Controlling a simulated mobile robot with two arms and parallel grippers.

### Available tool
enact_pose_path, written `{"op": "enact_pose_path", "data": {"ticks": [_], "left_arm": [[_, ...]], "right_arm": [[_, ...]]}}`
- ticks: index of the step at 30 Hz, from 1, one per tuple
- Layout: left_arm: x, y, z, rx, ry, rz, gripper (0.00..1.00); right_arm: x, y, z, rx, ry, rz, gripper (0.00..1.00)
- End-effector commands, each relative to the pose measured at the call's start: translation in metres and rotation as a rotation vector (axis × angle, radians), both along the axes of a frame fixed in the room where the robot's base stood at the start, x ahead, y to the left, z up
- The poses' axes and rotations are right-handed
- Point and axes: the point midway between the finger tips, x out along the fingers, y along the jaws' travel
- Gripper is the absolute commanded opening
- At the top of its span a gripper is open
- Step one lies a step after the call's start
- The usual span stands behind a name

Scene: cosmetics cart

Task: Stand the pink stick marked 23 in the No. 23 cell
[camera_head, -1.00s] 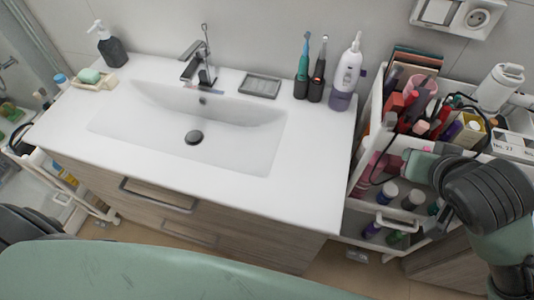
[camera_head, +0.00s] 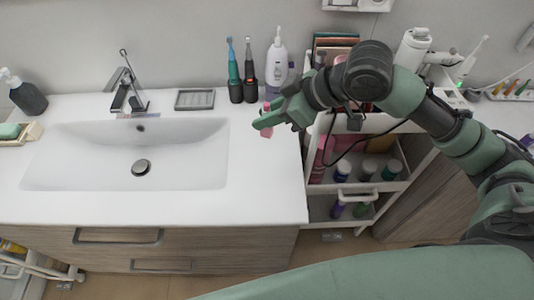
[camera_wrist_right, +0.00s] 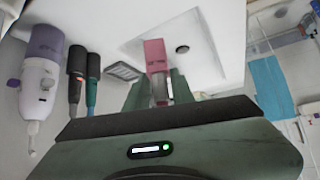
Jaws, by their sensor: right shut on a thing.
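My right gripper (camera_head: 270,119) is shut on a pink stick (camera_head: 266,132), above the right end of the washbasin counter. The stick shows above and below the fingers in the head view. In the right wrist view the pink stick (camera_wrist_right: 155,57) stands out between the two green fingers, with small dark lettering too blurred to read. The cart's top tray is mostly hidden behind my right arm, and I cannot make out a No. 23 cell. My left gripper is not in view.
The white cart (camera_head: 346,190) stands right of the basin counter (camera_head: 262,195), with several bottles on its lower shelf. Two electric toothbrushes (camera_head: 250,88) and a white-purple flosser (camera_head: 277,70) stand at the counter's back. The basin (camera_head: 90,165) is empty.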

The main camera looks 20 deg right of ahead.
Motion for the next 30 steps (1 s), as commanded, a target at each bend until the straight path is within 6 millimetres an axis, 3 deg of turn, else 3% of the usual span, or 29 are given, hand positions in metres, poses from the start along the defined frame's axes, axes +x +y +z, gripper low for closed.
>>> {"op": "enact_pose_path", "data": {"ticks": [3,9,17,24,30], "left_arm": [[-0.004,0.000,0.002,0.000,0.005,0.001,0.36],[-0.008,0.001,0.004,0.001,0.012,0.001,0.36],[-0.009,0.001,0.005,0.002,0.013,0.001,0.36],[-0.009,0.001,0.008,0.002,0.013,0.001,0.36],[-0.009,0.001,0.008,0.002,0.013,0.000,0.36]], "right_arm": [[-0.001,0.000,-0.035,0.000,0.008,-0.002,0.00],[-0.001,0.000,-0.077,0.001,0.002,-0.002,0.00],[0.000,0.000,-0.098,0.000,0.000,-0.001,0.00],[0.000,0.000,-0.131,0.001,0.002,-0.002,0.00],[0.000,0.000,-0.135,0.000,-0.002,-0.001,0.00]]}}
